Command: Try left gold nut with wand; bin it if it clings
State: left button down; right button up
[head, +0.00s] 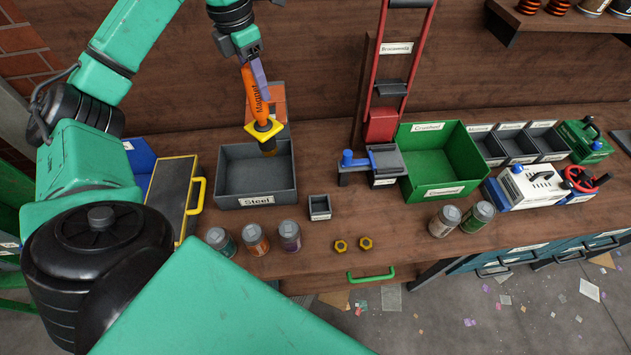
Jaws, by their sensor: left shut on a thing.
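My left gripper (259,73) is shut on the orange magnet wand (256,100), which hangs down with its yellow collar near the bottom. The wand's tip is over the grey bin labelled Steel (285,200), at its back right part. I cannot tell how far above the bin floor the tip is, or whether anything clings to it. The left gold nut (340,246) lies on the wooden bench near the front edge. A second gold nut (365,243) lies just right of it. The wand is well away from both. My right gripper is out of view.
Several jars stand near the front edge, such as an orange one (256,240). A small grey box (320,207) sits between the Steel bin and the nuts. A green bin (442,190) and a blue-handled fixture (369,162) stand to the right. The bench around the nuts is clear.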

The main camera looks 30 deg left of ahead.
aim_at(262, 103)
pick_arm(q)
jog(key=shift+w+a+f+b, duration=0.15)
jog(key=shift+a+f+b, duration=0.1)
jog(key=shift+f, duration=0.35)
jog(key=shift+w+a+f+b, duration=0.15)
jog(key=shift+f+b, duration=0.1)
jog(key=shift+f, duration=0.3)
jog(key=shift+d+f+b, duration=0.25)
jog(key=shift+f+b, duration=0.35)
jog(key=shift+f, duration=0.3)
jog(key=shift+w+a+f+b, duration=0.15)
jog(key=shift+f+b, duration=0.4)
jog(key=shift+f, duration=0.4)
